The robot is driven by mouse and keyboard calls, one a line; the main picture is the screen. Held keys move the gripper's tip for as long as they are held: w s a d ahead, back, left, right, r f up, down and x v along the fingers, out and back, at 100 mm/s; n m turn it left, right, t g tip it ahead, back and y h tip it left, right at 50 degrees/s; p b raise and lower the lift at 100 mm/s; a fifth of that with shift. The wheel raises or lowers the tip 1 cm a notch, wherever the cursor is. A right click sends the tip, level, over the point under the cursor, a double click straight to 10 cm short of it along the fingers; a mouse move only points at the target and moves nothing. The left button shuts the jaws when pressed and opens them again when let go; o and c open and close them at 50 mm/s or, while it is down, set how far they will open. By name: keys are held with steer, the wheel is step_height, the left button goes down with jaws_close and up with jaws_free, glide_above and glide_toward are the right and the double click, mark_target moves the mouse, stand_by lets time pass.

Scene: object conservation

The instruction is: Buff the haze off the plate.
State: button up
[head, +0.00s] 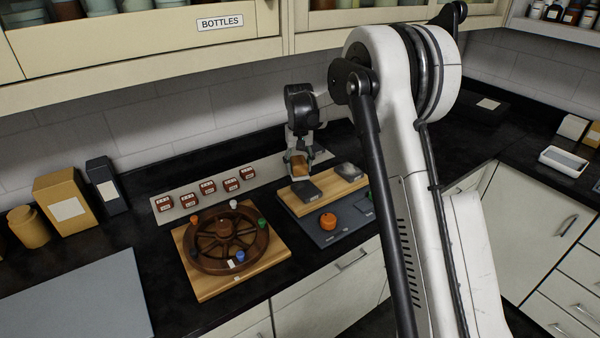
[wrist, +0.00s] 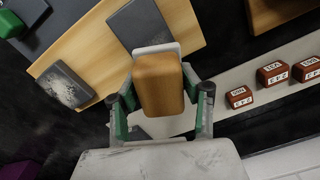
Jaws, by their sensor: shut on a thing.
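My gripper (head: 298,158) is shut on a wooden block with a pale pad edge (wrist: 158,84); the block also shows in the head view (head: 299,167). Two dark square plates lie on a light wooden board (wrist: 90,57). The plate with whitish, patchy haze (wrist: 62,84) is on the right of the board in the head view (head: 348,172). The other plate looks evenly dark grey (wrist: 142,22) and lies on the left in the head view (head: 305,190). The block is by this darker plate's edge and overlaps it in the wrist view; I cannot tell whether they touch.
A dark panel (head: 338,233) with an orange knob (head: 328,221) lies in front of the board. A wooden wheel (head: 227,238) with coloured pegs stands to the left. Several red-brown labelled blocks (head: 208,187) line a pale strip behind. Boxes (head: 62,201) stand farther left.

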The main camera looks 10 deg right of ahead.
mark_target(299, 160)
steer(key=shift+w+r, duration=0.15)
steer(key=shift+r, duration=0.6)
steer(key=shift+r+p, duration=0.75)
steer(key=shift+r, duration=1.1)
